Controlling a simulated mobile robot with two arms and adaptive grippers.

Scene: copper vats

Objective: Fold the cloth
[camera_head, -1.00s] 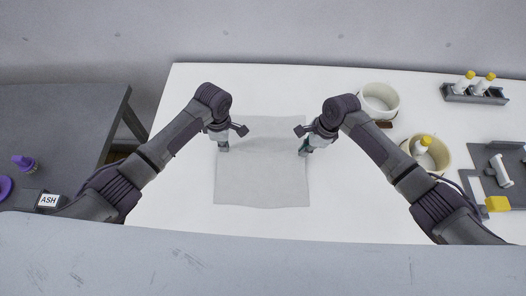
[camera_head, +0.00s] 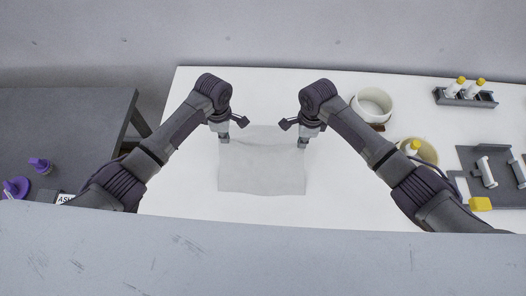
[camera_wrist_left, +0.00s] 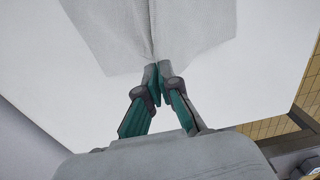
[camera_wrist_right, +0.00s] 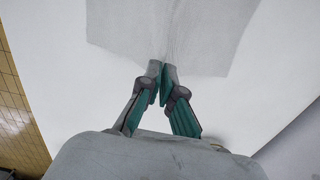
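The pale grey cloth (camera_head: 262,175) lies on the white table, with a low ripple across its upper part between my grippers. My left gripper (camera_head: 224,138) is at its left side near the far edge. My right gripper (camera_head: 303,143) is at its right side at a similar height. In the left wrist view, the fingertips (camera_wrist_left: 158,70) are closed on the cloth (camera_wrist_left: 120,30), which creases into them. In the right wrist view, the fingertips (camera_wrist_right: 163,72) are likewise closed on the cloth (camera_wrist_right: 200,35). Whether the cloth's middle touches the table is unclear.
A white pot (camera_head: 372,105), a cream pot with a yellow-capped bottle (camera_head: 413,148) and a bottle rack (camera_head: 465,97) stand to the right. A dark tray (camera_head: 490,172) is at far right. The white table (camera_head: 190,200) is clear around the cloth. A dark table (camera_head: 60,130) stands left.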

